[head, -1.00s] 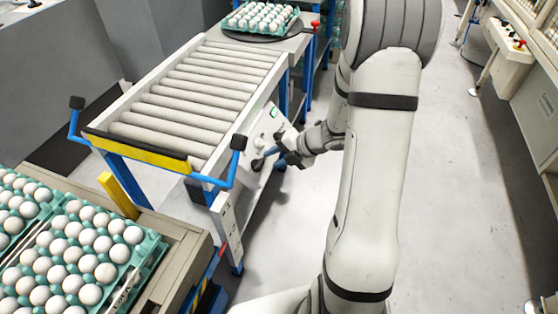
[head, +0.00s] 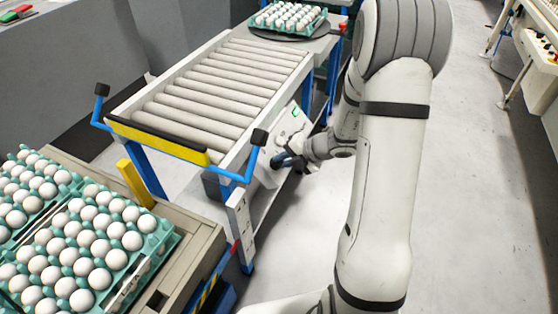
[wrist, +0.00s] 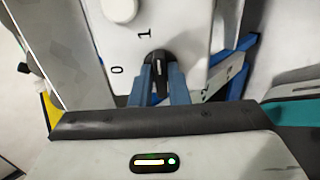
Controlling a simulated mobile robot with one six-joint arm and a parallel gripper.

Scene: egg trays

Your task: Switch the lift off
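The lift's control panel (head: 270,147) is on the side of the roller conveyor, and it also shows in the wrist view (wrist: 195,30). In the wrist view a black rotary switch (wrist: 157,57) sits on it, with a "1" above left and a "0" to its left. A short pale mark shows on the switch. My gripper (wrist: 162,76) has its two blue fingers apart, one on each side of the switch; I cannot see firm contact. In the head view my gripper (head: 284,160) is at the panel, and the switch is hidden there.
A roller conveyor (head: 215,85) with blue handles stands left of my arm. A tray of eggs (head: 318,27) sits beyond it, near a red button (head: 343,27). More egg trays (head: 165,240) are at lower left. The floor at right is open.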

